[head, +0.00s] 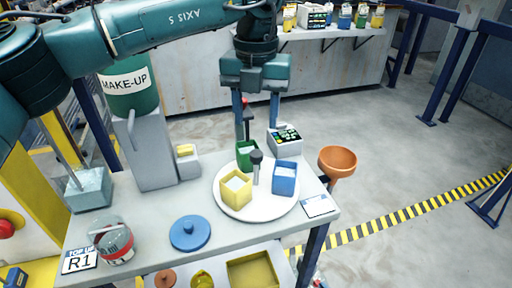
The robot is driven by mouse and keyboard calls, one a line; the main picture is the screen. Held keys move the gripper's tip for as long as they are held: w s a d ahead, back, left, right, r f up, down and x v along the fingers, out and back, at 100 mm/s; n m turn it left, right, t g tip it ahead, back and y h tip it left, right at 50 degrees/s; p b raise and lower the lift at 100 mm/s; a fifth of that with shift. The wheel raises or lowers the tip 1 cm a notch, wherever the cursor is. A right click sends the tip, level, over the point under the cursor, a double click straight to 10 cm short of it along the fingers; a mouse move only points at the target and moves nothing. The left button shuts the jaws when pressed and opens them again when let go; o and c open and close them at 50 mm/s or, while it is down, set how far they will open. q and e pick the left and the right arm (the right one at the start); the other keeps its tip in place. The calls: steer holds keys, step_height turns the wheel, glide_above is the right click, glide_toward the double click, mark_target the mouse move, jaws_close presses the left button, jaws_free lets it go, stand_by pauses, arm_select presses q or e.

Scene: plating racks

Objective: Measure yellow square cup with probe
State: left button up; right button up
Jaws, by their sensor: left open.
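The yellow square cup (236,194) stands upright at the front left of a round white plate (249,214), with pale contents. A blue square cup (285,180) and a green square cup (242,160) stand on the same plate. A dark, red-topped rod (246,112), perhaps the probe, stands upright at the green cup; I cannot tell whether it is in or behind it. A meter (285,140) with a dark keypad stands behind the plate. My left gripper (256,118) points down, open, above the back of the plate, its fingers either side of the rod's line of sight.
A grey dispenser (152,150) with a green MAKE-UP tank stands left. A blue lid (190,232), a jar (113,242) and a metal bin (88,188) lie around. An orange funnel (337,161) is at the right edge.

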mark_target(256, 153)
arm_select(q)
step_height(256, 153, down, 9)
steer(key=shift+f, duration=0.1)
steer(key=shift+c, duration=0.5)
jaws_close()
